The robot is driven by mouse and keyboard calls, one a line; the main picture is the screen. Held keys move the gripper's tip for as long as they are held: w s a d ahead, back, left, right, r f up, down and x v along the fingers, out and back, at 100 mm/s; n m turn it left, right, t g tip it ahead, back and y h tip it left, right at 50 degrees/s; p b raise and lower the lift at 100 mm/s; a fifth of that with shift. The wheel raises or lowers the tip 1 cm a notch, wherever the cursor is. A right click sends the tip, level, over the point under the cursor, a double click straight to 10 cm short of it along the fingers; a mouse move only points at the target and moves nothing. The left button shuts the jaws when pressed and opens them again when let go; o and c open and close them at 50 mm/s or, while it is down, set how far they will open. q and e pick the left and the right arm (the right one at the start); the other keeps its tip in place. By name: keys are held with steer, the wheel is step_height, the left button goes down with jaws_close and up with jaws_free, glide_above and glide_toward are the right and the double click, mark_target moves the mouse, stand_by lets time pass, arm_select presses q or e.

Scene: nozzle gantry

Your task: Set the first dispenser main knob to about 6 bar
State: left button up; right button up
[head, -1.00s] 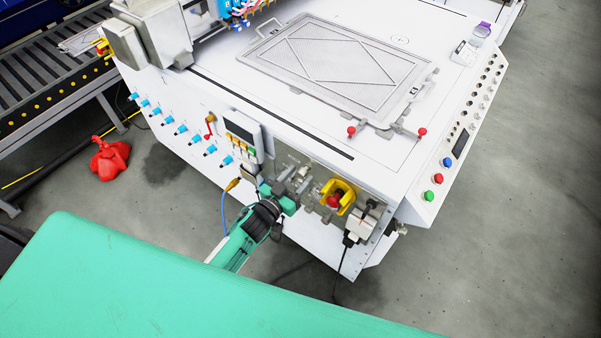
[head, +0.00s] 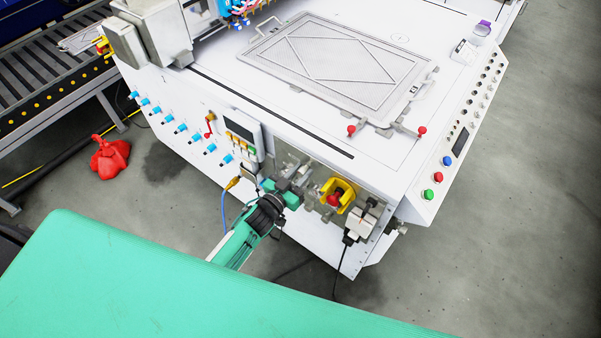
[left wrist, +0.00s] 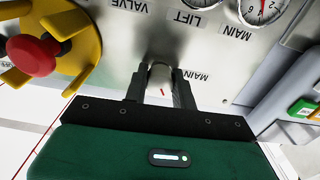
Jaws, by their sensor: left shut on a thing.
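My left gripper (head: 293,187) is at the front panel of the white machine. In the left wrist view its dark fingers (left wrist: 160,88) are shut on a grey knob (left wrist: 160,76), one finger on each side. A short red mark shows on the knob, and an upside-down MAIN label is beside it. A gauge labelled MAIN (left wrist: 263,10) is at the top right, cut off by the frame edge; its reading cannot be told. Another gauge (left wrist: 196,3), by the LIFT label, is mostly cut off. My right gripper is not in view.
A red emergency knob in a yellow guard (head: 345,190) is close to the right of my left gripper. A small control box with a display (head: 240,137) hangs to its upper left. A blue cable (head: 224,207) hangs nearby. A green surface (head: 150,285) fills the foreground.

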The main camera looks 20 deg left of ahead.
arm_select(q)
steer(key=m, duration=0.4)
steer(key=shift+b, duration=0.35)
steer(key=m+b, duration=0.1)
steer(key=m, duration=0.3)
steer(key=shift+m, duration=0.7)
steer(key=shift+m+b, duration=0.3)
steer(key=shift+m, duration=0.3)
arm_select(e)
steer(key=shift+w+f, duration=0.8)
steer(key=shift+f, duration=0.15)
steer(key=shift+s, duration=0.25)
arm_select(q)
steer(key=o, duration=1)
